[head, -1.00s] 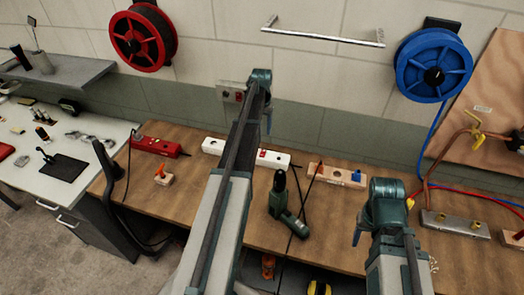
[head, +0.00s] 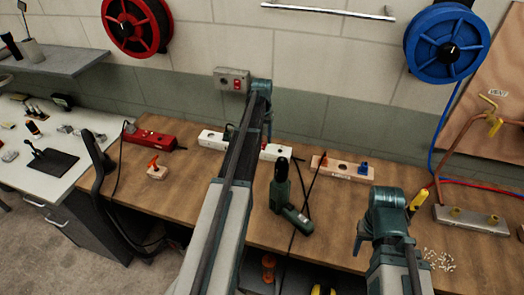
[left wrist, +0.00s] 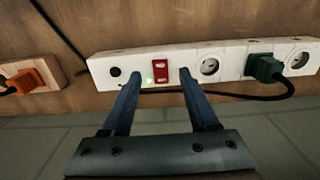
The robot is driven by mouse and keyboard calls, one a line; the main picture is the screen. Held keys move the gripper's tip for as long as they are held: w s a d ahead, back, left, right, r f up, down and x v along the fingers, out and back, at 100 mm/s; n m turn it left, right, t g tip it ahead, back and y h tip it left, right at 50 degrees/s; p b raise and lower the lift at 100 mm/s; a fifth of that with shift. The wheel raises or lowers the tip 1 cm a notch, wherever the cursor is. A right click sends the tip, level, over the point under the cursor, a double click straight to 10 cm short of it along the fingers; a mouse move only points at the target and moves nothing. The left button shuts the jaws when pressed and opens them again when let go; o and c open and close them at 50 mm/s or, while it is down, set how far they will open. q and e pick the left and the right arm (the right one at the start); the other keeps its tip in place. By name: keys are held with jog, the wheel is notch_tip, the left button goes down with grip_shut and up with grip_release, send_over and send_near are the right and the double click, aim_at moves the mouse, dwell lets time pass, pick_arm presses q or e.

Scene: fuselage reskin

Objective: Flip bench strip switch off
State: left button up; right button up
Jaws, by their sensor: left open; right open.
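The white bench strip (head: 277,153) lies along the back of the wooden bench, partly hidden behind my left arm in the head view. In the left wrist view the strip (left wrist: 225,66) has a red switch (left wrist: 163,70), a lit green light (left wrist: 148,79) beside it, sockets and a green plug (left wrist: 265,68). My left gripper (left wrist: 161,77) is open, its two fingers on either side of the red switch. I cannot tell if they touch the strip. My right gripper (head: 361,246) is open and empty above the bench, at the lower right.
A green power tool (head: 286,200) stands on the bench in front of the strip. A wooden block (head: 343,169) sits right of the strip; a red box (head: 148,139) is to the left. A wall box (head: 231,80) is above. Cables run near the strip.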

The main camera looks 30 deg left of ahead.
aim_at(262, 148)
pick_arm(q)
jog(key=shift+f+b, duration=1.45)
jog(key=shift+f, duration=0.5)
pick_arm(e)
jog(key=shift+f, duration=1.95)
pick_arm(q)
grip_shut()
